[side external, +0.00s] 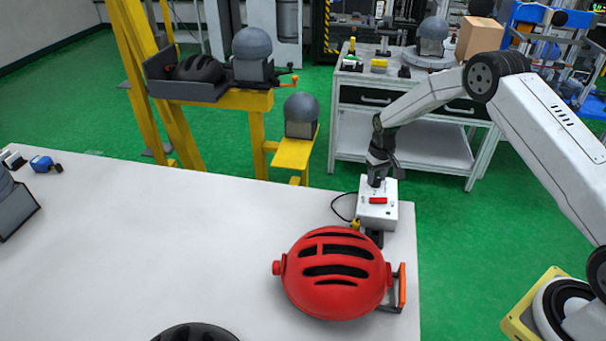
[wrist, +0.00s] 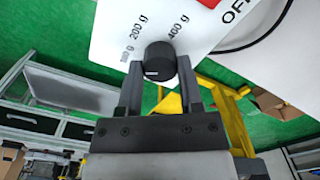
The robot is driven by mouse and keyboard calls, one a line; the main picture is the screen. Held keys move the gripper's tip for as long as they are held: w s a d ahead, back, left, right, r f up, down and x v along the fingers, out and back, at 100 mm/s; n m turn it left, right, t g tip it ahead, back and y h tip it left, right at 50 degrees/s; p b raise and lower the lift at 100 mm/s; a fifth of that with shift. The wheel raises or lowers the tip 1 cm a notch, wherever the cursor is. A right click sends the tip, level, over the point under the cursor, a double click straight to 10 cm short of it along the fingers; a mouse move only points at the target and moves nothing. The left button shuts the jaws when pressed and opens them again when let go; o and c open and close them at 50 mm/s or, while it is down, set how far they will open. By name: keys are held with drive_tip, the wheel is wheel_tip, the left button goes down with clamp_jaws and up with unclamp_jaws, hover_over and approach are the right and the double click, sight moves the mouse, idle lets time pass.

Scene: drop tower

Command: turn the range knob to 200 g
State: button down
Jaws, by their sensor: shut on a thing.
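The range knob (wrist: 158,60) is a short black cylinder on a white box. My gripper (wrist: 160,72) has a finger on either side of it and is shut on it. The printed marks 100 g, 200 g and 400 g lie on the panel beyond the knob. A small pale mark shows on the knob's near side, but I cannot tell which setting it points to. In the side view, my gripper (side external: 377,180) reaches down onto the white box (side external: 366,217), hiding the knob.
The box has a red part (side external: 378,200) and stands near the far right corner of the white table (side external: 180,240). A red helmet (side external: 335,272) lies just in front of it. A dark cable (side external: 336,206) loops at the box's left.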

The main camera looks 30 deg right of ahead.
sight(376, 178)
drive_tip(key=m, duration=0.5)
drive_tip(key=shift+m, duration=0.3)
drive_tip(key=m, duration=0.5)
drive_tip(key=shift+m, duration=0.3)
drive_tip(key=shift+c, duration=1.2)
unclamp_jaws()
drive_tip(key=shift+r, duration=0.2)
drive_tip(key=shift+r, duration=3.75)
